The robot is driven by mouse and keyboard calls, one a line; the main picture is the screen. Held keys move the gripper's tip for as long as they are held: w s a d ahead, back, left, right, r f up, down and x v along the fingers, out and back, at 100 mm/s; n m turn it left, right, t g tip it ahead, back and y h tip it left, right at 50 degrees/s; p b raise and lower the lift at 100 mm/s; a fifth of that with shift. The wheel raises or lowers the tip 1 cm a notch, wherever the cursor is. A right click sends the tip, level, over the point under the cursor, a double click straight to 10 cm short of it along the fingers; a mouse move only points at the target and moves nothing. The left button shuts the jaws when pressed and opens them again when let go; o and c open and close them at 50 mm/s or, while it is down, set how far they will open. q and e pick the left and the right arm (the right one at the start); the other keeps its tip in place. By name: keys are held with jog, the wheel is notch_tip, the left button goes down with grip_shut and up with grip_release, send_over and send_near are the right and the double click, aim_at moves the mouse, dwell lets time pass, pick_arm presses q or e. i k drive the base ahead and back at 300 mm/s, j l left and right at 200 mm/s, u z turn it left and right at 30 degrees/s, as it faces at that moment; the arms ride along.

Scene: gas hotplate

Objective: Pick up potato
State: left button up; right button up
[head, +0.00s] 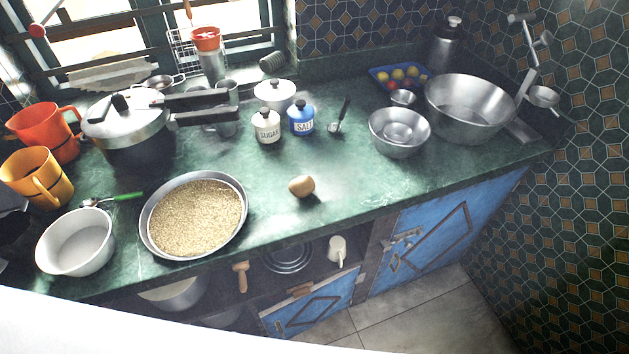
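A small brown potato (301,186) lies alone on the green counter (345,175), near its front edge. It is just right of a round metal tray filled with grain (197,215). Nothing covers it. Neither of my grippers shows in the head view, so nothing is seen touching the potato.
A sugar jar (267,127) and a blue salt jar (301,120) stand behind the potato. Metal bowls (399,133) are at the right, a pressure cooker (127,125) and a white bowl (76,243) at the left. The counter around the potato is clear.

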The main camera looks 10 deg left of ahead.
aim_at(301, 186)
jog(key=i+l+u, duration=0.25)
jog(key=l, duration=0.6)
jog(key=l+u, duration=0.25)
jog(key=l, duration=0.6)
